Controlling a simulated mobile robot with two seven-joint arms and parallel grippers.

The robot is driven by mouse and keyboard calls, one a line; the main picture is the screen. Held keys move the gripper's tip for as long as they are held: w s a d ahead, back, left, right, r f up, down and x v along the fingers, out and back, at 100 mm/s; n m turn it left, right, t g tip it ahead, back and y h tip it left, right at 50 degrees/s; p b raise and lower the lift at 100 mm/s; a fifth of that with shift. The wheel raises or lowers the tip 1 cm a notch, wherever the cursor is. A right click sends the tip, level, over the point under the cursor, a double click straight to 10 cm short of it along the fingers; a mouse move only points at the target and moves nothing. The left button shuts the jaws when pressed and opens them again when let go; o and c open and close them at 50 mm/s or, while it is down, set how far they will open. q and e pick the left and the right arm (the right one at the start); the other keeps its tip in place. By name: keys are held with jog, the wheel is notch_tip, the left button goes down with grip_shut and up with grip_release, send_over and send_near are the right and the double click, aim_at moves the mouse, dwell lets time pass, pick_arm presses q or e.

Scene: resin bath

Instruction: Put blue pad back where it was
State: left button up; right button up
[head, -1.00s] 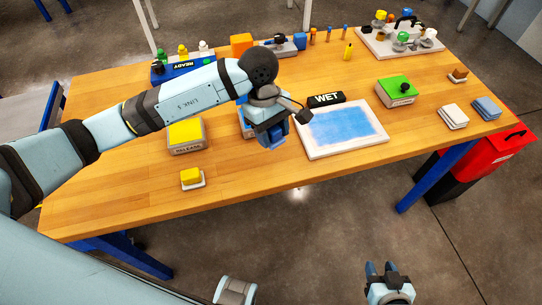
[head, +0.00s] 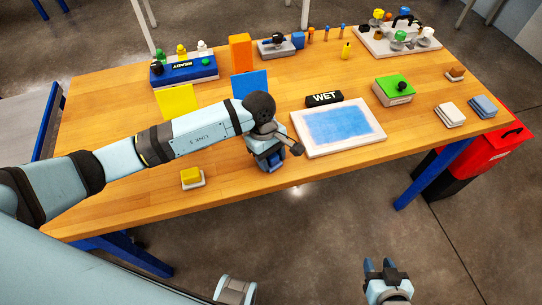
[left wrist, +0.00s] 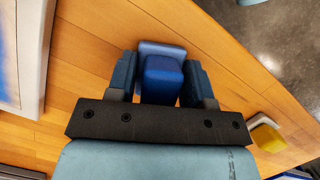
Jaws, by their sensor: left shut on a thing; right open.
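My left gripper (head: 268,164) is shut on the blue pad, low over the front middle of the table. In the left wrist view the blue pad (left wrist: 162,82) sits between the two fingers (left wrist: 160,85). A paler grey-blue piece (left wrist: 160,48) shows just beyond the pad; it may be a small tray under it. I cannot tell whether the pad touches it. In the head view the arm and gripper hide most of the pad. My right gripper (head: 384,268) is open and empty, off the table's front edge.
A yellow pad on a small white tray (head: 192,177) lies to the left. Yellow (head: 178,101) and blue (head: 250,84) panels stand upright behind my arm. The resin bath (head: 338,128) with a black WET sign (head: 324,98) is to the right. A green-topped box (head: 393,88) is further right.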

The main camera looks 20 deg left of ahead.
pick_arm(q)
jog(key=shift+f, duration=0.2)
jog(key=o, duration=0.9)
jog(key=shift+c, duration=0.2)
jog(key=shift+r, duration=0.1)
jog(key=shift+r, duration=0.15)
jog(key=b+v, duration=0.1)
jog(key=v, duration=1.1)
jog(key=shift+b, duration=0.3)
